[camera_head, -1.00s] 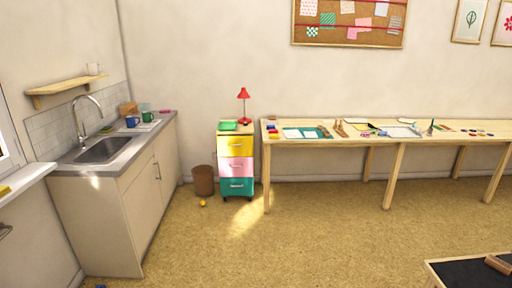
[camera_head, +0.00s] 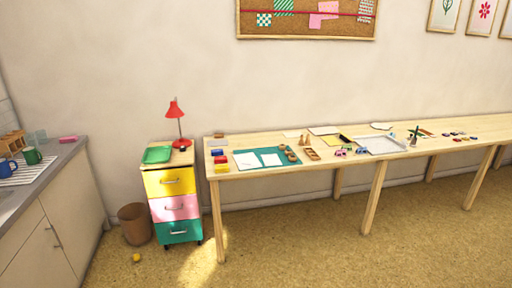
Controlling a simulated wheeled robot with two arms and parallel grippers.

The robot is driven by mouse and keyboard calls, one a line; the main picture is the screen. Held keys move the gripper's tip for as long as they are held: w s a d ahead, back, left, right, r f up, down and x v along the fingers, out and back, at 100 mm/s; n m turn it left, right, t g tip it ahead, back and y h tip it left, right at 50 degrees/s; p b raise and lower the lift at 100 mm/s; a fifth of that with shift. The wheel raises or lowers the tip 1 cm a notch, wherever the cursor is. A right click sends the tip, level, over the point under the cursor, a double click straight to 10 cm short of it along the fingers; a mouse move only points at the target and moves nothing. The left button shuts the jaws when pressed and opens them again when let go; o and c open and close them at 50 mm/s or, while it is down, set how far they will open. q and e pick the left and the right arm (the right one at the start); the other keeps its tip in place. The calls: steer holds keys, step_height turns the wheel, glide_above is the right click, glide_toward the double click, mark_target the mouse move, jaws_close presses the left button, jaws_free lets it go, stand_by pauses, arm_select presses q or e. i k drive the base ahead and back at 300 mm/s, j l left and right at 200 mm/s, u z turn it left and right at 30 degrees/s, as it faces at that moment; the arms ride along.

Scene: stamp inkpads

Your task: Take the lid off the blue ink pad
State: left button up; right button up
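A small blue block-like thing (camera_head: 217,152), which looks like the blue ink pad, sits at the left end of the long wooden table (camera_head: 248,181). A red one (camera_head: 220,160) and a yellow one (camera_head: 222,169) lie in a row in front of it, toward the table's front edge. They are too small to tell lid from base. Neither of my grippers is in view.
A drawer cart (camera_head: 173,208) with a green tray (camera_head: 157,155) and a red lamp (camera_head: 175,112) stands left of the table. A brown bin (camera_head: 135,224) and yellow ball (camera_head: 136,257) are beside it. A sink counter (camera_head: 47,179) is at the left. The floor before the table is clear.

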mark_target(219, 151)
steer(key=i+l+u, duration=0.15)
steer(key=i, duration=0.25)
steer(key=i+l+u, duration=0.15)
steer(key=i, duration=0.2)
steer(key=i+l+u, duration=0.15)
steer(key=i, duration=0.25)
